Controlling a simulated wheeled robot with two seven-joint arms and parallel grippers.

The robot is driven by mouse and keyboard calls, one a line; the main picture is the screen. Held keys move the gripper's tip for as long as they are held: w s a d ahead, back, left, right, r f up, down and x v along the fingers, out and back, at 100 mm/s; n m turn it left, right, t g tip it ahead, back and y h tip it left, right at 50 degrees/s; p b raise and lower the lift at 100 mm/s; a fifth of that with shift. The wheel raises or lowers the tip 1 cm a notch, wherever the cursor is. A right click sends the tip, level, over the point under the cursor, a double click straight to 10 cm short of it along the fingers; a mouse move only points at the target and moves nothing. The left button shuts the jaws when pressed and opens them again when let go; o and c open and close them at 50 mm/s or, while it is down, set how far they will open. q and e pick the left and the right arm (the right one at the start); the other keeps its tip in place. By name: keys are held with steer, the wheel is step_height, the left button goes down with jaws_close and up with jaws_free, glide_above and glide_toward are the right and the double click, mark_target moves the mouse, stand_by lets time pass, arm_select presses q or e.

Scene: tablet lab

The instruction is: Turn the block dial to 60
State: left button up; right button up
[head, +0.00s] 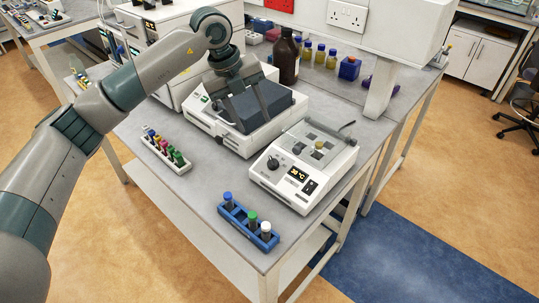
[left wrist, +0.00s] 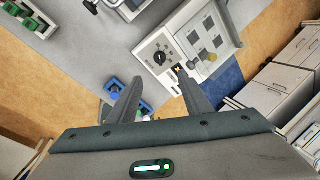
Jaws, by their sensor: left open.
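The block heater (head: 305,165) is a white box with a metal well block on top, on the front right of the bench. Its black dial (head: 273,163) is on the sloped front, left of a lit display (head: 298,174) that seems to read 30 °C. In the left wrist view the dial (left wrist: 159,58) has a pale pointer mark and lies beyond my fingertips. My left gripper (head: 245,118) is open and empty, above the dark-lidded machine left of the heater. Its two fingers also show in the left wrist view (left wrist: 158,85), apart from the dial. My right gripper is out of view.
The dark-lidded white machine (head: 228,136) stands left of the heater. A blue tube rack (head: 236,215) is at the front edge, and a white rack of coloured tubes (head: 160,151) at the left. A brown bottle (head: 286,58) and a white post (head: 382,85) stand behind.

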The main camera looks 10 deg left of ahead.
mark_target(271, 159)
arm_select(q)
steer(key=p+x, duration=0.6)
steer(key=x, duration=1)
steer(key=shift+s+d, duration=0.1)
steer(key=c, duration=1)
